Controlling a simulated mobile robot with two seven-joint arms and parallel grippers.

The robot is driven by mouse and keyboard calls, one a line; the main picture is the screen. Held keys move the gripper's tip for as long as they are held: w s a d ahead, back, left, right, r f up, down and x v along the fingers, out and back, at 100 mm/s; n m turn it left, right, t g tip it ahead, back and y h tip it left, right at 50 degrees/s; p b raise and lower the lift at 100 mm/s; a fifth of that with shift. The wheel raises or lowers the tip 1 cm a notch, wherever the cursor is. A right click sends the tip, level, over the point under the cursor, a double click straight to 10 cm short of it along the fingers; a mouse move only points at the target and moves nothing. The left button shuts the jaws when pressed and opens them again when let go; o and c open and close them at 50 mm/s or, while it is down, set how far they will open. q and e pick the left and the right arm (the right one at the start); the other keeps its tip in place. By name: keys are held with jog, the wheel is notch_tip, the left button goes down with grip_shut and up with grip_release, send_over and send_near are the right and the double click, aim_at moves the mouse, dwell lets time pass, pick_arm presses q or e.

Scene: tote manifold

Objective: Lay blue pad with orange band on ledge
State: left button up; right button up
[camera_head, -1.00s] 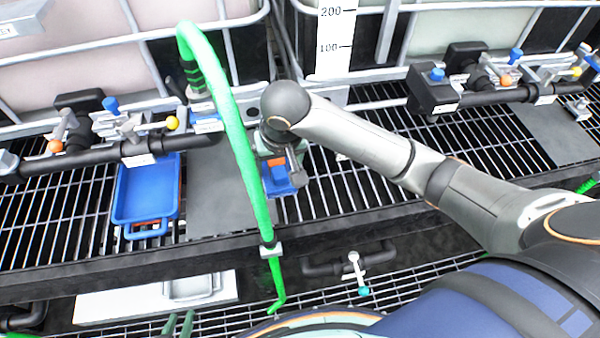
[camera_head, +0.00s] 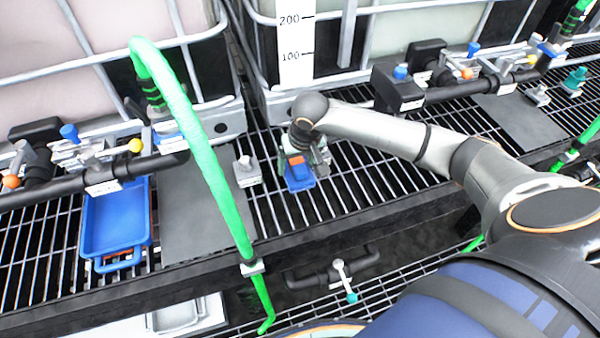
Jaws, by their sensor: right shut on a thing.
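The blue pad with an orange band (camera_head: 299,178) is in my right gripper (camera_head: 298,160), just right of the green hose. The gripper is shut on it and hides its upper part. The pad hangs over or touches the black grating shelf (camera_head: 345,190); I cannot tell whether there is a gap under it. Which surface is the ledge is not marked. A flat grey plate (camera_head: 195,225) lies on the grating to the left of the pad. My left gripper is not in view.
A green hose (camera_head: 205,160) arches over the grey plate and down past the shelf's front edge. A blue tray (camera_head: 115,225) sits at the left. A small metal fitting (camera_head: 246,170) stands between hose and pad. Black pipes with valves (camera_head: 105,180) run along the back.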

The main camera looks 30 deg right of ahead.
jog(key=shift+d+f, duration=0.25)
jog(key=shift+f, duration=0.05)
jog(key=x, duration=0.3)
jog(key=shift+s+d+f+b, duration=0.15)
jog(key=shift+s+f+b, duration=0.1)
jog(key=shift+f+b, duration=0.1)
jog(key=o, duration=1.3)
jog(key=p+v, duration=0.2)
jog(key=v, duration=1)
jog(key=shift+r, duration=0.1)
